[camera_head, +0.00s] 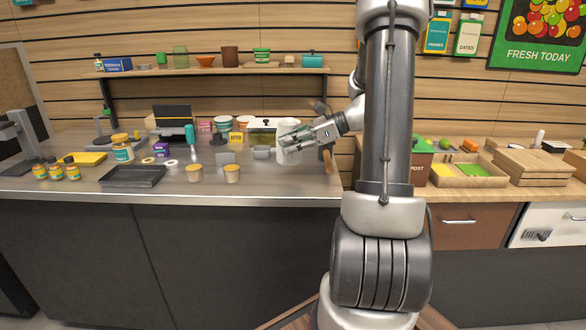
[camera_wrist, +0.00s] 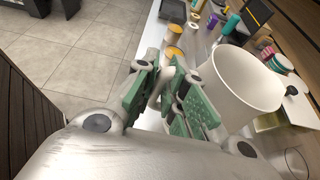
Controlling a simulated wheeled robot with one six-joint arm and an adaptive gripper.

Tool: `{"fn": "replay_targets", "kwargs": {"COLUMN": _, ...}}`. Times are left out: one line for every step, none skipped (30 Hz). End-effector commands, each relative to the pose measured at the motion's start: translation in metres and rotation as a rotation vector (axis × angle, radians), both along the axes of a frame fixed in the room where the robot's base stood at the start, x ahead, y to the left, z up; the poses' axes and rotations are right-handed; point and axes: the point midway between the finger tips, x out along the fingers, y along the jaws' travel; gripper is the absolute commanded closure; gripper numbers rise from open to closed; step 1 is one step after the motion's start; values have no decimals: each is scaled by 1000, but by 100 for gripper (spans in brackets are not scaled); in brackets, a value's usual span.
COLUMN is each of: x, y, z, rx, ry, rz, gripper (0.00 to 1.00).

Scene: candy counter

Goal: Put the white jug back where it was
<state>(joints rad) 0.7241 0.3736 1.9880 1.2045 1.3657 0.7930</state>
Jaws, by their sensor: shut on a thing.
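The white jug (camera_head: 283,128) is at the right part of the steel counter, partly hidden behind my gripper (camera_head: 290,140) in the head view. In the wrist view the jug (camera_wrist: 245,82) is large at the right, with its open top toward the camera. My gripper (camera_wrist: 162,88) is closed at the jug's left side, its green-padded fingers against it. The part held, probably the handle, is hidden between the fingers. The jug looks close to upright. I cannot tell whether its base touches the counter.
The steel counter (camera_head: 230,190) is clear along its front right. A greenish glass container (camera_head: 262,134) is close behind the jug. A wooden-handled tool (camera_head: 327,158) is right of it.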

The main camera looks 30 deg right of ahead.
Motion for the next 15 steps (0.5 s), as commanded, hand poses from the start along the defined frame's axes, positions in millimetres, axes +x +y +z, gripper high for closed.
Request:
{"fn": "replay_targets", "kwargs": {"x": 0, "y": 0, "z": -9, "rx": 3, "ry": 3, "rz": 0, "gripper": 100}}
{"fn": "replay_targets", "kwargs": {"x": 0, "y": 0, "z": -13, "rx": 3, "ry": 2, "rz": 1, "gripper": 100}}
{"fn": "replay_targets", "kwargs": {"x": 0, "y": 0, "z": -18, "rx": 3, "ry": 2, "rz": 1, "gripper": 100}}
{"fn": "replay_targets", "kwargs": {"x": 0, "y": 0, "z": -20, "rx": 2, "ry": 1, "rz": 1, "gripper": 100}}
{"fn": "replay_targets", "kwargs": {"x": 0, "y": 0, "z": -22, "rx": 0, "ry": 0, "rz": 1, "gripper": 100}}
{"fn": "replay_targets", "kwargs": {"x": 0, "y": 0, "z": -25, "rx": 0, "ry": 0, "rz": 1, "gripper": 100}}
{"fn": "replay_targets", "kwargs": {"x": 0, "y": 0, "z": -27, "rx": 1, "ry": 1, "rz": 1, "gripper": 100}}
{"fn": "replay_targets", "kwargs": {"x": 0, "y": 0, "z": -31, "rx": 1, "ry": 1, "rz": 1, "gripper": 100}}
{"fn": "replay_targets", "kwargs": {"x": 0, "y": 0, "z": -36, "rx": 2, "ry": 2, "rz": 2, "gripper": 100}}
{"fn": "replay_targets", "kwargs": {"x": 0, "y": 0, "z": -41, "rx": 3, "ry": 2, "rz": 3, "gripper": 100}}
{"fn": "replay_targets", "kwargs": {"x": 0, "y": 0, "z": -46, "rx": 3, "ry": 3, "rz": 3, "gripper": 100}}
{"fn": "replay_targets", "kwargs": {"x": 0, "y": 0, "z": -52, "rx": 3, "ry": 2, "rz": 3, "gripper": 100}}
{"fn": "replay_targets", "kwargs": {"x": 0, "y": 0, "z": -56, "rx": 3, "ry": 2, "rz": 3, "gripper": 100}}
{"fn": "replay_targets", "kwargs": {"x": 0, "y": 0, "z": -58, "rx": 1, "ry": 2, "rz": 2, "gripper": 100}}
{"fn": "replay_targets", "kwargs": {"x": 0, "y": 0, "z": -60, "rx": 0, "ry": 0, "rz": 2, "gripper": 100}}
